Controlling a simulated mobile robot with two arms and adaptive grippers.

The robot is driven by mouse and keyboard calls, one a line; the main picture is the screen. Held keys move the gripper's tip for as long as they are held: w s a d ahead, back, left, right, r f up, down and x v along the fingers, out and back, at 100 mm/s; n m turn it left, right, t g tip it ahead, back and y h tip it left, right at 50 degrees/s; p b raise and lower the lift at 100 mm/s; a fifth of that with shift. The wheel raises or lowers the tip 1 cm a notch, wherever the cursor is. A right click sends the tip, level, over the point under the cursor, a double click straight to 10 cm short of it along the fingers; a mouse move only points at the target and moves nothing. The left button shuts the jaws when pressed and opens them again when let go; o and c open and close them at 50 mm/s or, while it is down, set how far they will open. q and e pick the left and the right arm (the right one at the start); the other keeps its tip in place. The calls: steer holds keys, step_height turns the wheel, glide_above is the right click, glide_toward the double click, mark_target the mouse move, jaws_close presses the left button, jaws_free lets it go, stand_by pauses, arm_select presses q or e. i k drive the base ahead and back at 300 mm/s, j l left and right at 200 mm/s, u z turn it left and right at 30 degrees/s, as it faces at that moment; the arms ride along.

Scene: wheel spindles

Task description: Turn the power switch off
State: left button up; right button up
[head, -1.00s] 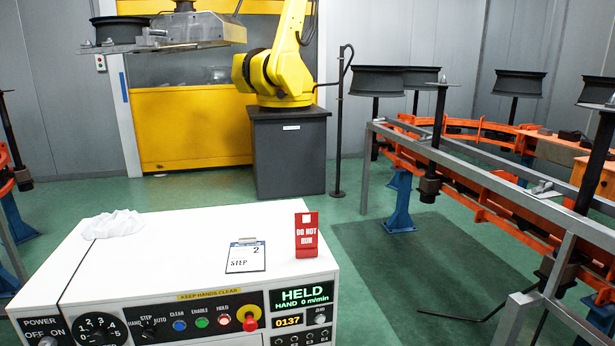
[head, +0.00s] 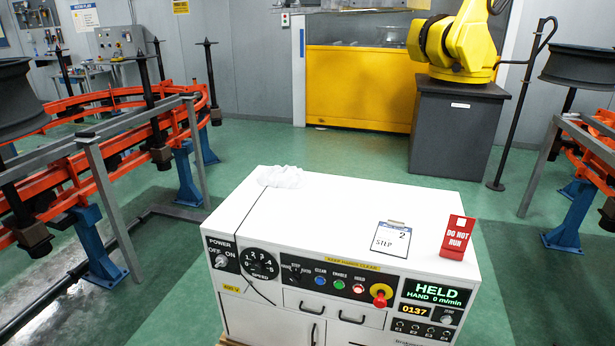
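The power switch (head: 221,261) is a small metal toggle on the left end of the white control cabinet's (head: 330,215) front panel. The labels POWER, OFF and ON stand above it, OFF at left and ON at right. Which way the lever points is too small to tell. The lit display (head: 435,293) at the right of the panel reads HELD, HAND 0 m/min, and a small readout below it shows 0137. Neither of my grippers is in the head view.
On the cabinet top lie a crumpled white cloth (head: 281,176), a STEP card (head: 391,239) and a red DO NOT RUN sign (head: 457,238). A red emergency button (head: 380,294) is on the panel. Orange conveyor rails (head: 100,165) stand at left. Green floor around the cabinet is open.

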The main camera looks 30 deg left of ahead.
mark_target(221, 260)
steer(key=u, duration=1.55)
